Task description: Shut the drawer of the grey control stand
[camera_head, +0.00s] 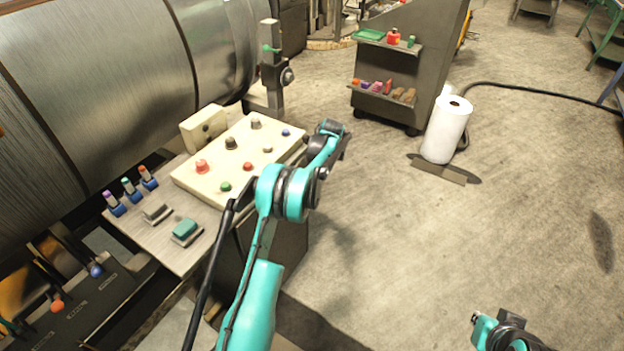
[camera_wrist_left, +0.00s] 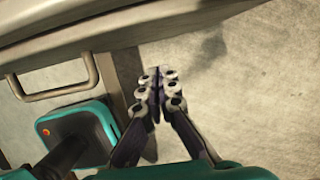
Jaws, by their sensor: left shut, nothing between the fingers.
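The grey control stand (camera_head: 282,258) is left of centre in the head view, below a cream button panel (camera_head: 240,158); my left arm partly covers it. No drawer front can be made out there. In the left wrist view a metal bar handle (camera_wrist_left: 60,84) sits on a grey front at the left, below a long pale edge. How far the drawer is out cannot be told. My left gripper (camera_wrist_left: 157,72) is shut and empty, to the right of the handle and apart from it. Part of my right arm shows at the bottom right of the head view; its fingers cannot be made out.
A large metal cylinder (camera_head: 95,70) fills the upper left. A dark shelf cart (camera_head: 433,75) stands at the back, with a white roll (camera_head: 446,130) beside it. Several small items lie on the stand's tabletop (camera_head: 175,252). The concrete floor (camera_head: 450,240) at right is mostly clear.

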